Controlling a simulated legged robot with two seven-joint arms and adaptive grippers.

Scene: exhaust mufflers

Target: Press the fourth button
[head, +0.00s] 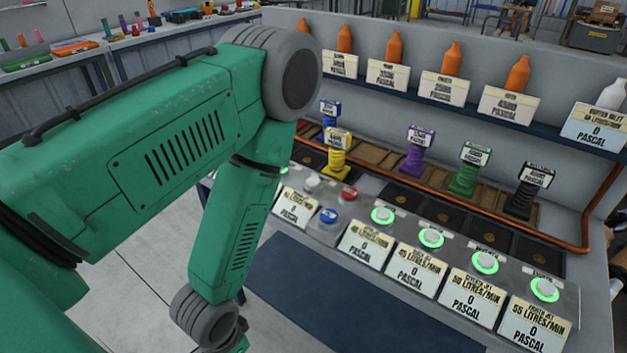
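A button panel (462,243) slopes along the front of the bench. It carries a row of green-ringed round buttons: one (382,215) near its middle, one (431,237) to the right, another (484,262), and the rightmost (545,289). My green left arm covers the panel's left end, so buttons there are hidden. The small ordinal labels by the buttons are too small to read surely, so I cannot tell which is fourth. My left arm comes in from the left, bends and hangs down in front of the panel. Neither gripper shows.
Label cards reading 0 PASCAL (416,269) stand below. Coloured ribbed pieces (464,170), a copper pipe (572,247) and a bottle shelf lie behind.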

